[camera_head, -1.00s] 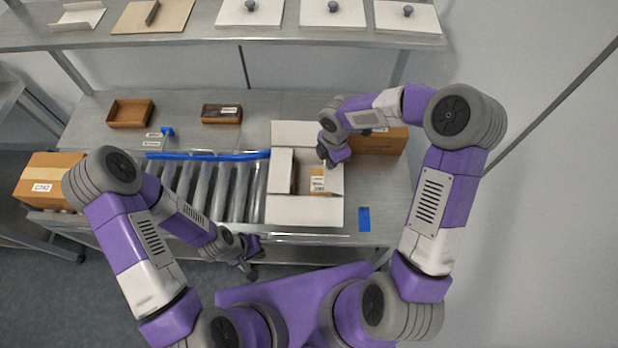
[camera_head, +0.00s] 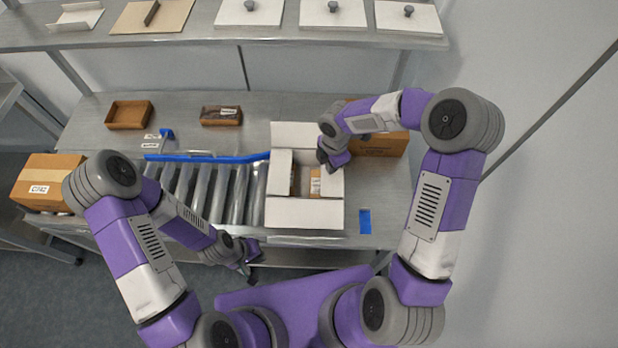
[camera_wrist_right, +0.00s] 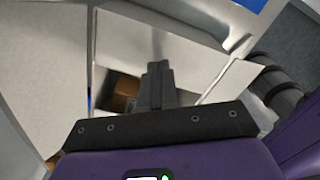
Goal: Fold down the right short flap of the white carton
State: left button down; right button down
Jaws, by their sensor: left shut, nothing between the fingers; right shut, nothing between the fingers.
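The white carton (camera_head: 305,213) stands open at the right end of the rollers, with its far and near long flaps spread outward. Its left short flap (camera_head: 280,172) lies inward over the opening. The right short flap (camera_head: 333,184) is at the right side, partly hidden by my right gripper; its exact angle is unclear. My right gripper (camera_head: 327,167) is shut and empty at the carton's right side, over the opening's edge. The right wrist view shows its closed fingertips (camera_wrist_right: 157,70) beside the dark opening. My left gripper (camera_head: 248,267) is shut and empty, in front of the table edge.
Brown items (camera_head: 315,182) show inside the carton. A brown cardboard box (camera_head: 385,146) stands right behind my right gripper. A blue patch (camera_head: 365,221) lies right of the carton. Rollers (camera_head: 208,190) run to its left. Two brown trays (camera_head: 129,115) (camera_head: 221,116) sit farther back.

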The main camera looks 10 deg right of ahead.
notch_tip(320, 180, up, 10)
jog(key=p, duration=0.7)
